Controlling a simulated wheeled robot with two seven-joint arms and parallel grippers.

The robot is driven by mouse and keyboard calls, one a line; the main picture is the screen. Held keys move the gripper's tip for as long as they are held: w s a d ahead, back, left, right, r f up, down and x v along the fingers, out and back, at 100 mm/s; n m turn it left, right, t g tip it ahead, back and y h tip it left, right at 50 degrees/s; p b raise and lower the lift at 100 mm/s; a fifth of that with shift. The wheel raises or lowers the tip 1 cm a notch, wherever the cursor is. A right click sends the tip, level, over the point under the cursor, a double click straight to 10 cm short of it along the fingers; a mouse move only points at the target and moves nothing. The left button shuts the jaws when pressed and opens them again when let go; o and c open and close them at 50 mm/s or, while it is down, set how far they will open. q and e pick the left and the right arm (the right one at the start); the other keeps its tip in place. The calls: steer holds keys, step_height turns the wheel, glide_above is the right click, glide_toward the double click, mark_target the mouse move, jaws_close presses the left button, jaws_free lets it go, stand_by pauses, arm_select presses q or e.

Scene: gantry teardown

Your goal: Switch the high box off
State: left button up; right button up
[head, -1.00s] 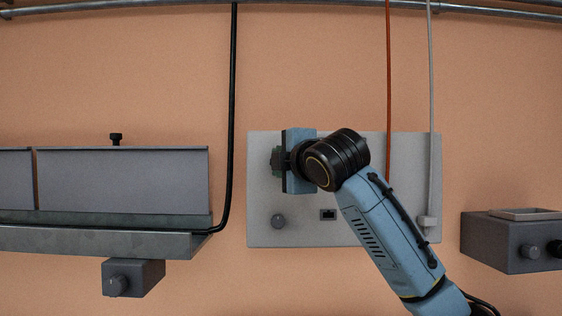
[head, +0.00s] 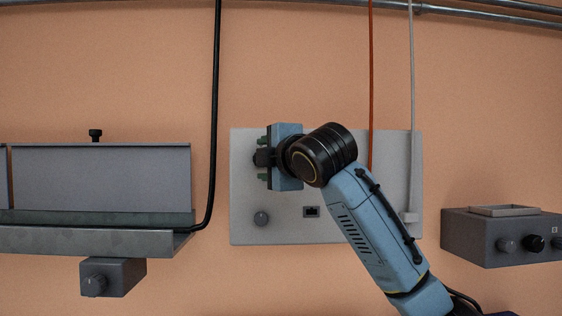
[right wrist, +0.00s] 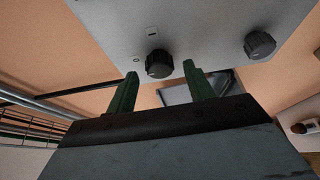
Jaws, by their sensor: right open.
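A grey wall panel (head: 390,155), likely the high box, is on the orange wall behind my right arm. My right gripper (head: 264,157) is at its upper left, with its two green fingers apart, one above the other. In the right wrist view, a dark round knob (right wrist: 159,63) shows between the open fingertips (right wrist: 160,70), with small labels beside it on the panel. I cannot tell whether the fingers touch it. A second dark knob (right wrist: 259,44) is to the right there. My left gripper is out of view.
A black cable (head: 214,110), a red cable (head: 371,80) and a white cable (head: 412,90) hang down. A metal shelf (head: 90,241) with a small knobbed box (head: 125,277) is left; another knobbed box (head: 480,240) is right.

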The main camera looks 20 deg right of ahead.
steer(key=s+d+b, duration=0.1)
steer(key=s+b, duration=0.3)
steer(key=s, duration=0.8)
steer(key=shift+d, duration=0.2)
